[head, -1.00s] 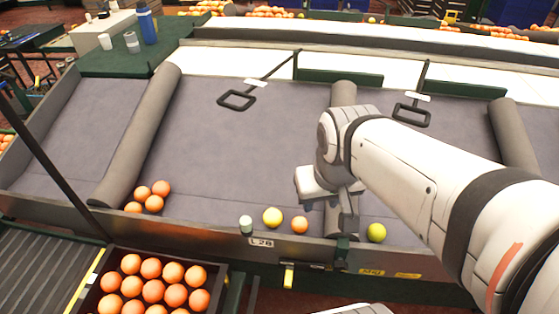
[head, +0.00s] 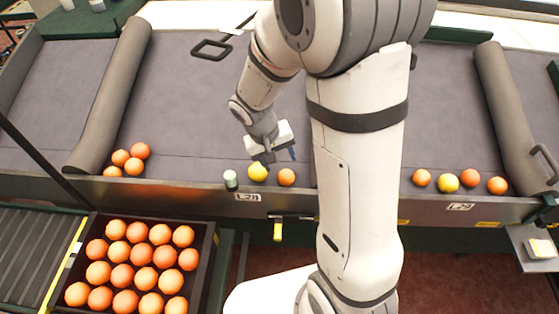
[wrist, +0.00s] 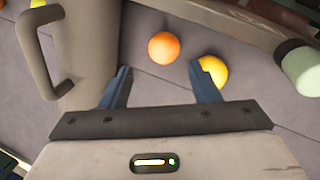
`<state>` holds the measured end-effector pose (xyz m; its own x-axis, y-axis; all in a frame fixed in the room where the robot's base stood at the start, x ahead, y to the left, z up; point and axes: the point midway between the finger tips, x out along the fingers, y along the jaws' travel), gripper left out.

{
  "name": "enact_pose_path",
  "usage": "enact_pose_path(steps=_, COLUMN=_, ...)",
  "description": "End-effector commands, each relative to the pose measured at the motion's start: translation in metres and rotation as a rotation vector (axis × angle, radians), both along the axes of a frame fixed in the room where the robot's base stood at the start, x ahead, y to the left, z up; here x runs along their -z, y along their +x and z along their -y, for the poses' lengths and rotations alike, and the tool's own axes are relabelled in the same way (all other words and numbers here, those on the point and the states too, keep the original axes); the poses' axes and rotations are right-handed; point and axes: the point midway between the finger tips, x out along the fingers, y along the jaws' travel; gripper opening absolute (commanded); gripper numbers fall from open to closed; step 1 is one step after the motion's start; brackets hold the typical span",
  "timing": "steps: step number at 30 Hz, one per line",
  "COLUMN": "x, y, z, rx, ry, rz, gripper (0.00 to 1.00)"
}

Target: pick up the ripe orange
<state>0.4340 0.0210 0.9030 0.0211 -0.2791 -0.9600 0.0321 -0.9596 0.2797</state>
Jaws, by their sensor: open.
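A ripe orange (head: 286,177) lies on the grey belt by its front edge, with a yellow fruit (head: 257,172) to its left. My gripper (head: 274,154) hangs just behind and above these two. In the wrist view, my gripper (wrist: 161,82) is open and empty. The orange (wrist: 163,48) shows beyond the gap between the fingertips, not between the fingers. The yellow fruit (wrist: 213,70) is partly hidden behind the right finger.
Padded dividers (head: 112,95) split the belt. More oranges (head: 139,151) cluster at left; oranges and a yellow-green fruit (head: 448,183) lie at right. A crate (head: 207,245) of oranges stands in front.

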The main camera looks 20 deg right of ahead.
Motion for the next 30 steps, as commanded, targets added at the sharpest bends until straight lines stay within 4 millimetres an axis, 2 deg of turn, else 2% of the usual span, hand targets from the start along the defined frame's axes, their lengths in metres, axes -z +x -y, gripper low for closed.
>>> enact_pose_path(steps=1, x=0.009, y=0.002, z=-0.002, rx=-0.003, ry=-0.006, rz=-0.007, gripper=0.56)
enact_pose_path(steps=5, x=0.021, y=0.005, z=-0.003, rx=-0.007, ry=-0.015, rz=-0.011, gripper=0.56)
enact_pose_path(steps=14, x=0.051, y=0.007, z=0.006, rx=-0.008, ry=-0.016, rz=-0.013, gripper=0.56)
enact_pose_path(steps=21, x=0.084, y=0.009, z=0.016, rx=-0.009, ry=-0.016, rz=-0.012, gripper=0.56)
enact_pose_path(steps=30, x=0.091, y=0.010, z=0.018, rx=-0.009, ry=-0.014, rz=-0.010, gripper=0.56)
